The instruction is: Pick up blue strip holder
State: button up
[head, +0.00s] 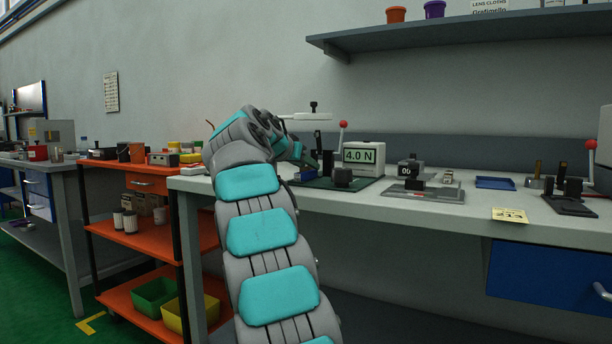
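A shallow blue tray (495,183) lies flat on the grey workbench (450,212), right of centre. It is the clearest blue item on the bench top, but I cannot tell whether it is the blue strip holder. No other item is clearly a blue strip holder. My arm rises in front of the bench and bends over its left end, well left of the blue tray. The fingers of my gripper cannot be made out past the bent end of the arm. I see nothing held.
A tester with a "4.0 N" display (365,156) and a red-knobbed lever (342,125) stands right of my arm. A grey scale-like device (425,190) and a dark fixture (570,203) flank the tray. An orange cart (140,240) stands left. A shelf (450,33) hangs above.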

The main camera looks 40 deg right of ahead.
jog(key=shift+c, duration=0.2)
grip_shut()
dwell(1.1)
